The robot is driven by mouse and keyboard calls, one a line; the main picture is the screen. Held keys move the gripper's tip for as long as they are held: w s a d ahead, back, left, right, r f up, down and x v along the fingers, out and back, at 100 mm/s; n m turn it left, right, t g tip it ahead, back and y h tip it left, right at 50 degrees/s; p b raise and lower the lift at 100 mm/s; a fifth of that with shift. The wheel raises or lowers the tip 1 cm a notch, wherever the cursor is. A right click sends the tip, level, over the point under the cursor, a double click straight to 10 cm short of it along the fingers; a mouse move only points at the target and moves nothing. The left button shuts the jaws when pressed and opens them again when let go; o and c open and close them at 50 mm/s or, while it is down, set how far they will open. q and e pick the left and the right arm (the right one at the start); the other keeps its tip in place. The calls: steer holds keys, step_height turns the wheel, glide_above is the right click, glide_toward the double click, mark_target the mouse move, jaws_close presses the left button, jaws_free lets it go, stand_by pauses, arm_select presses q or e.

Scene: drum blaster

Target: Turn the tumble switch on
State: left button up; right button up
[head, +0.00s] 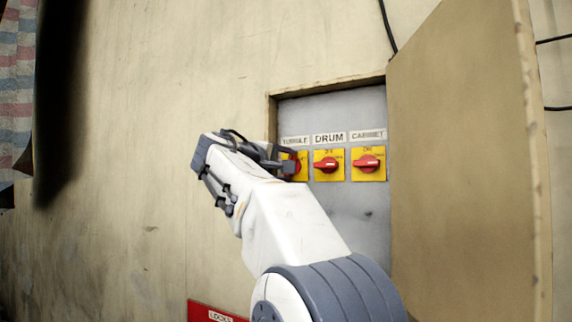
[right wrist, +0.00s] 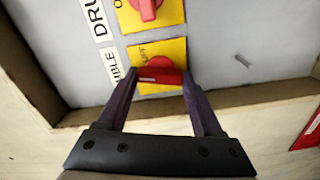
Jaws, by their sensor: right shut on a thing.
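The tumble switch is a red knob (right wrist: 160,76) on a yellow plate (right wrist: 160,50), under a partly hidden label (head: 295,141). In the head view the knob (head: 297,166) is mostly hidden by my right gripper (head: 286,163). In the right wrist view the right gripper (right wrist: 157,82) has one finger at each end of the knob and is shut on it. My left gripper is not in view.
The drum switch (head: 326,165) and cabinet switch (head: 368,163) sit to the right on the same grey panel (head: 350,210). The panel is recessed in a wooden frame. An open door (head: 460,160) stands at right. A red sign (head: 212,313) is below.

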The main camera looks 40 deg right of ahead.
steer(key=shift+n, duration=1.4)
steer(key=shift+w+n, duration=0.1)
steer(key=shift+n, duration=0.2)
steer(key=o, duration=1.1)
steer(key=shift+a, duration=0.1)
steer(key=b+v, duration=0.3)
steer(key=v, duration=0.7)
steer(key=shift+a+f+b, duration=0.1)
steer(key=shift+a+b, duration=0.05)
steer(key=shift+b, duration=0.15)
